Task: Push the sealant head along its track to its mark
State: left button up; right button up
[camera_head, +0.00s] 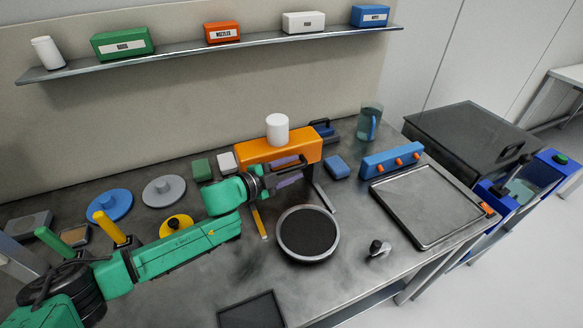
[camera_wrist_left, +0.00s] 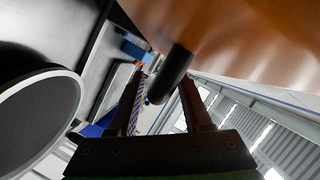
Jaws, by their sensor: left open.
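The orange sealant head (camera_head: 262,150) spans the back middle of the bench, with a white cylinder (camera_head: 277,129) standing on top. My left arm reaches in from the left, and my left gripper (camera_head: 290,171) is just in front of and below the orange body, partly hidden against it. In the left wrist view the gripper (camera_wrist_left: 162,78) is open. A dark rounded rod (camera_wrist_left: 172,72) shows in line with the gap between its fingers, under the orange body (camera_wrist_left: 240,35); I cannot tell whether they touch. The track and the mark are not clearly seen. My right gripper is out of view.
A round dark turntable (camera_head: 307,233) lies in front of the head; a yellow strip (camera_head: 259,224) lies left of it. A blue box with orange knobs (camera_head: 391,160) and a flat tray (camera_head: 430,205) are at right. Grey (camera_head: 163,190) and blue discs (camera_head: 109,204) are at left.

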pick_arm(q)
grip_shut()
dwell(1.3)
